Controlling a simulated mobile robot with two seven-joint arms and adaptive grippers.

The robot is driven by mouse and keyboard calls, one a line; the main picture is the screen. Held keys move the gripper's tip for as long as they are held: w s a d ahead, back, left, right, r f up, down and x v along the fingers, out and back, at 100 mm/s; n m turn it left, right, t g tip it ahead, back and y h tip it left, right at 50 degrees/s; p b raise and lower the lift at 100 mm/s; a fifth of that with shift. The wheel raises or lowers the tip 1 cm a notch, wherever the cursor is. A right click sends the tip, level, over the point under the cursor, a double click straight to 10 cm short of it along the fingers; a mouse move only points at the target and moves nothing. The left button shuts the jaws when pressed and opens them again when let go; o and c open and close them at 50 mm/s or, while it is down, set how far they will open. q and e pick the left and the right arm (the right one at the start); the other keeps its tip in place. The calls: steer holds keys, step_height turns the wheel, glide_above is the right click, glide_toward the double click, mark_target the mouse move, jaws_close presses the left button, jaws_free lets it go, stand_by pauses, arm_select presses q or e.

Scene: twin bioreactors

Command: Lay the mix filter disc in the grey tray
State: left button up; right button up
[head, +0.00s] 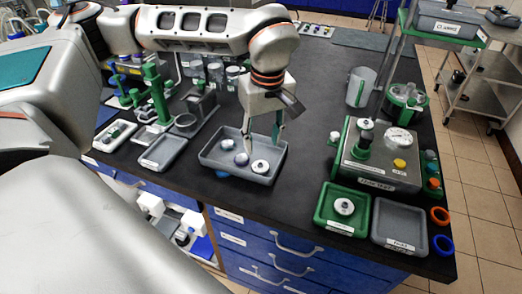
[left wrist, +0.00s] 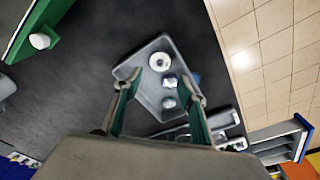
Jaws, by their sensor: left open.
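A grey tray (head: 222,168) stands near the bench's front edge, with a white disc with a dark centre (head: 260,166) and two small rounded pieces (head: 241,159) inside. In the left wrist view the tray (left wrist: 146,92) also shows the white disc (left wrist: 159,61) and the rounded pieces (left wrist: 169,102). My left gripper (head: 263,146) is open, fingers pointing down over this tray, holding nothing. A similar white disc (head: 344,206) sits in a green tray (head: 325,225) to the right. I cannot read which disc is the mix filter disc. My right gripper is not in view.
An empty grey tray (head: 399,227) with a label lies right of the green tray. A green-and-grey device with a gauge (head: 377,160) stands behind them. Another shallow grey tray (head: 163,153) and a green stand (head: 157,95) are at left. Dark bench is clear between the central and green trays.

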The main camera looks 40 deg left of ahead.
arm_select(q)
steer(key=shift+s+d+r, duration=0.1)
steer(key=shift+d+r, duration=0.1)
steer(key=shift+r, duration=1.3)
